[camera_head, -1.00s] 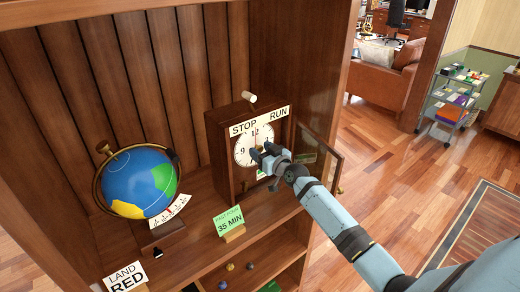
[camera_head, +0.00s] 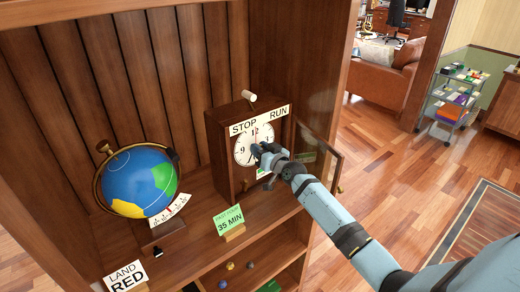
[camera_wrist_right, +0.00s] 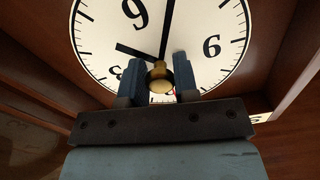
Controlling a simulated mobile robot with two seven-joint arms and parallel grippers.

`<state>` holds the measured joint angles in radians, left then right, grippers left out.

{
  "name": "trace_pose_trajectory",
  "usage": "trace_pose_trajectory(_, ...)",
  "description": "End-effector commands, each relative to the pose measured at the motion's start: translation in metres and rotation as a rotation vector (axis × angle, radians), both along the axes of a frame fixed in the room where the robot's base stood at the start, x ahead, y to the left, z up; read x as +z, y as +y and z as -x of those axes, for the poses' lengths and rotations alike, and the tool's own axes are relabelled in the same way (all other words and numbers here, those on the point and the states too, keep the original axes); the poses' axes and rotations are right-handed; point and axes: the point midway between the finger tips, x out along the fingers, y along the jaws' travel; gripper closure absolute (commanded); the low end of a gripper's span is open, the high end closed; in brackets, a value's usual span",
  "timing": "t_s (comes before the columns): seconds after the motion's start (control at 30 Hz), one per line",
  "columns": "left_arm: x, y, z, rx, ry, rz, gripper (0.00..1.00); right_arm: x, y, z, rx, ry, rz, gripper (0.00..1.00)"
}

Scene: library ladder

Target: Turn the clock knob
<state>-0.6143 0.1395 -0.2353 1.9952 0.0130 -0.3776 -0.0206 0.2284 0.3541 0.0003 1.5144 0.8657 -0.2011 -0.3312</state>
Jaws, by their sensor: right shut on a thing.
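The wooden clock (camera_head: 222,165) stands on the shelf with its glass door swung open to the right. Its white dial (camera_head: 243,150) is partly covered by my right gripper (camera_head: 258,150). In the right wrist view the dial (camera_wrist_right: 100,45) fills the upper part, with black hands and numerals. The brass knob (camera_wrist_right: 160,78) at the dial's centre sits between the two blue fingers of my right gripper (camera_wrist_right: 159,82), which is shut on it. A STOP RUN label (camera_head: 258,120) and a white peg (camera_head: 249,96) are at the clock's top. My left gripper is not in view.
The open glass door (camera_head: 322,160) stands right beside my right arm. A globe (camera_head: 140,183) is left of the clock. A green 35 MIN card (camera_head: 229,220) stands in front, and a LAND RED card (camera_head: 127,277) is at the lower left.

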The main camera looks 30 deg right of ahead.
Motion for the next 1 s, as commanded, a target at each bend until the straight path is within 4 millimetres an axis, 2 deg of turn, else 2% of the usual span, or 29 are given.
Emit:
trace_pose_trajectory(0.33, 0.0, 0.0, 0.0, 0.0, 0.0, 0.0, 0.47, 0.0, 0.0, 0.0, 0.0, 0.003, -0.043, 0.95)
trace_pose_trajectory(0.37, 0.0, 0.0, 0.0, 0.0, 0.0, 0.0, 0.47, 0.0, 0.0, 0.0, 0.0, 0.003, -0.043, 0.69)
trace_pose_trajectory(0.47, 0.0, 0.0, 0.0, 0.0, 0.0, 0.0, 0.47, 0.0, 0.0, 0.0, 0.0, 0.003, -0.043, 0.47)
trace_pose_trajectory(0.77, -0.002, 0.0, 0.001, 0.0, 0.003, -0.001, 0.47, 0.0, 0.0, 0.001, 0.0, 0.003, -0.042, 0.47)
trace_pose_trajectory(0.87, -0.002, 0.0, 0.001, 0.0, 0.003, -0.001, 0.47, -0.001, 0.0, 0.009, 0.0, 0.004, -0.042, 0.47)
trace_pose_trajectory(1.0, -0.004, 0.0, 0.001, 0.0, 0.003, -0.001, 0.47, -0.002, -0.002, 0.033, 0.0, 0.004, -0.041, 0.47)
